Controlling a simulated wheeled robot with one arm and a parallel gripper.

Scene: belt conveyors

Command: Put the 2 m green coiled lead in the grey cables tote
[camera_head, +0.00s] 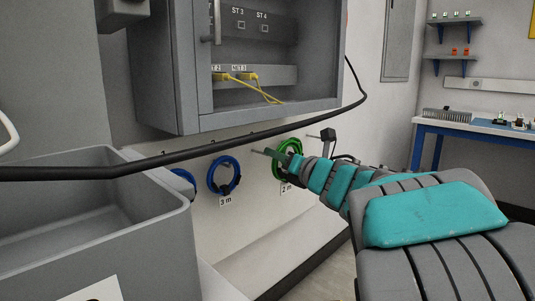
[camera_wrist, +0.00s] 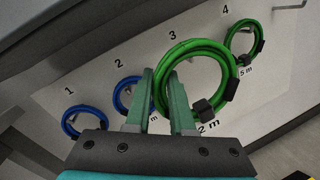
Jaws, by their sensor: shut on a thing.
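The green coiled lead (camera_wrist: 217,50) hangs at the wall panel by the "2 m" label in the wrist view. It also shows in the head view (camera_head: 293,146), partly hidden by my gripper. My gripper (camera_wrist: 161,76) is shut on the left side of this coil, with one finger on each side of the strand. It also shows in the head view (camera_head: 278,154). Black ties bind the coil at its right. A grey tote (camera_head: 150,212) stands open at the left in the head view. Its white label is cut off, so I cannot read its name.
Blue coils (camera_head: 223,175) hang left of the green one; a smaller green coil (camera_wrist: 240,40) labelled 5 m hangs right. A thick black cable (camera_head: 220,141) crosses in front of the panel. A grey cabinet (camera_head: 185,70) overhangs it. A workbench (camera_head: 470,128) stands far right.

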